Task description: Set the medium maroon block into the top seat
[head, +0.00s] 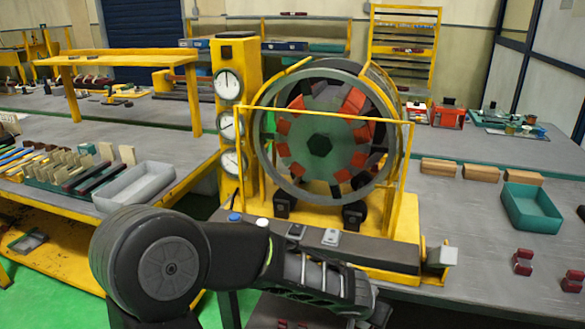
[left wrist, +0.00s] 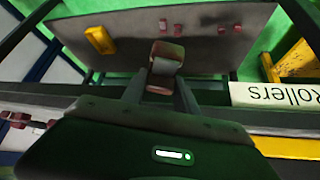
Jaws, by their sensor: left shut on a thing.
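The stator ring (head: 268,160) stands upright in a yellow frame in the head view, with several red blocks (head: 355,102) around its inside and a dark gap near its top (head: 320,92). In the left wrist view my left gripper (left wrist: 163,76) is shut on a maroon block (left wrist: 160,88) with a grey middle part, held between the two fingers. I cannot tell its size class. In the head view my left arm reaches across the front, and its fingertips are not visible there. My right gripper is not in view.
Small maroon pieces (head: 522,262) lie on the right table, near a teal tray (head: 532,208) and brown blocks (head: 481,173). A grey bin (head: 135,186) stands on the left table. A yellow guard frame (head: 405,150) and a gauge column (head: 228,85) surround the stator.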

